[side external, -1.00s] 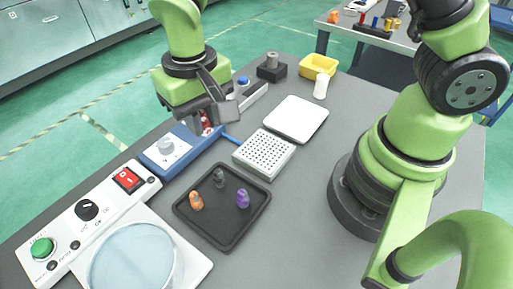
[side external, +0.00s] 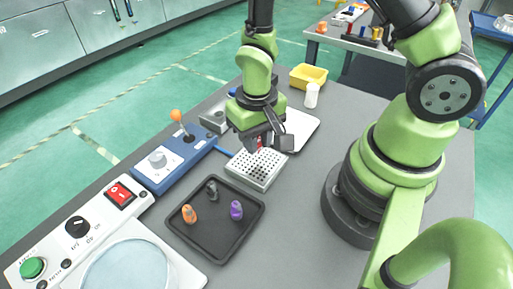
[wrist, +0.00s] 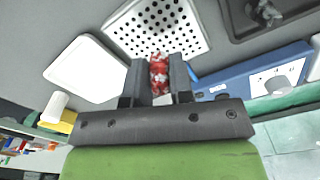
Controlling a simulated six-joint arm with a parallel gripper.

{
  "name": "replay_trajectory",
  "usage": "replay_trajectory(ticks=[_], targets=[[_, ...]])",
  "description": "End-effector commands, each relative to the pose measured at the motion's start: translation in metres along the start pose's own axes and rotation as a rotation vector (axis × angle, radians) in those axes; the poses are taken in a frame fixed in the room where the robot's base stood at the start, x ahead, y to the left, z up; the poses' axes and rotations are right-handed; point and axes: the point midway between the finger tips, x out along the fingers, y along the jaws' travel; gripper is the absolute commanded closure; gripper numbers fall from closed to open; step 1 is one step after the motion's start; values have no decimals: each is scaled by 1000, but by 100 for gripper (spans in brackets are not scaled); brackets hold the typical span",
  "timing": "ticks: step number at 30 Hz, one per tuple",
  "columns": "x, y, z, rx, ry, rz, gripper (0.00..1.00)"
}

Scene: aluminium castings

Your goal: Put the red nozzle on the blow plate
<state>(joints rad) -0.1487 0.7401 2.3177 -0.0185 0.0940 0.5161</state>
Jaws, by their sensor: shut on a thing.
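My gripper (side external: 262,147) is shut on the red nozzle (wrist: 159,72), which has whitish patches and sits between the two dark fingers in the wrist view. Only a bit of the red nozzle (side external: 259,143) shows in the side view. The blow plate (side external: 250,172) is a light box with a grid of holes. My gripper is over its far part in the side view. In the wrist view the blow plate (wrist: 130,28) lies just beyond the fingertips. I cannot tell how high the nozzle is above it.
A dark tray (side external: 212,238) with an orange, a grey and a purple nozzle lies in front of the blow plate. A blue unit (side external: 175,168) with a knob and an orange-balled lever stands left. A white pad (side external: 303,128), white bottle (side external: 312,95) and yellow bin (side external: 308,76) are behind.

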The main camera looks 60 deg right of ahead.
Motion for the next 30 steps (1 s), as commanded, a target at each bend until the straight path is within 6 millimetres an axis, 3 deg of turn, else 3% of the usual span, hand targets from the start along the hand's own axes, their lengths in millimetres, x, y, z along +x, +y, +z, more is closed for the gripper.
replay_trajectory(ticks=[6,19,20,23,30], targets=[[27,0,0,-1,-3,2,100],[32,0,0,-1,-2,1,100],[32,0,0,-1,-1,0,74],[32,0,0,-1,-1,0,53],[32,0,0,-1,-1,0,53]])
